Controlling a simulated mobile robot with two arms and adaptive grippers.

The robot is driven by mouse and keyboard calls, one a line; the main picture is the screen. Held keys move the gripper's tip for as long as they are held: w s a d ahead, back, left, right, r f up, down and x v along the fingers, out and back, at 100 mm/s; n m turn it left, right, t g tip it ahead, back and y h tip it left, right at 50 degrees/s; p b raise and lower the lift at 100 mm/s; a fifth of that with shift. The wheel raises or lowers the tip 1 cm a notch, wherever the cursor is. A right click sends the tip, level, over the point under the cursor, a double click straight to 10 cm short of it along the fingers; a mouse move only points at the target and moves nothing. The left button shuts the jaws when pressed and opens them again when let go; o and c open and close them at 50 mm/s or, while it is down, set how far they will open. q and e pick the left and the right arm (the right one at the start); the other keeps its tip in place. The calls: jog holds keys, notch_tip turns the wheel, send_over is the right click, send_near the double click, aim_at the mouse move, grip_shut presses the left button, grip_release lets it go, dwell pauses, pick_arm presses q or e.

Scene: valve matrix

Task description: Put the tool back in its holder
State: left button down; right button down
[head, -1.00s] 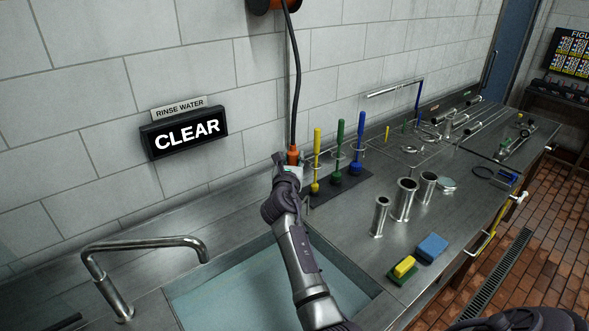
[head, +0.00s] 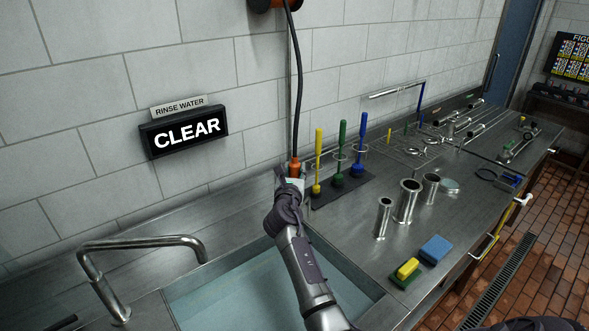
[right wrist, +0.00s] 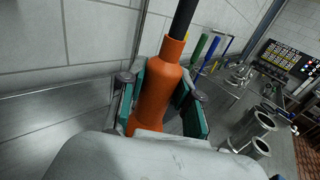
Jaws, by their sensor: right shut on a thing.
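The tool is an orange nozzle-like piece (head: 294,169) on the end of a black hose (head: 297,90). It also shows in the right wrist view (right wrist: 158,88), roughly upright. My right gripper (head: 290,181) is shut on it, with the green-padded fingers (right wrist: 160,100) on both sides of the orange body. It is close to the wall, beyond the sink's far right corner. The tool's lower end is hidden by the gripper and wrist. I cannot make out a holder for it with certainty. My left gripper is not in view.
An orange reel (head: 272,4) sits high on the wall above the hose. Yellow (head: 318,150), green (head: 341,150) and blue (head: 361,145) brushes stand in a rack just right of my gripper. Metal cylinders (head: 408,202) and sponges (head: 435,249) are on the counter. The sink (head: 176,310) is below my arm.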

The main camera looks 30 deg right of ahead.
jog(key=shift+f+b, duration=2.15)
jog(key=shift+f, duration=0.95)
jog(key=shift+f+b, duration=0.35)
jog(key=shift+f, duration=0.2)
jog(key=c, duration=0.7)
grip_release()
jog(key=v, duration=1.2)
jog(key=shift+s+f, duration=0.15)
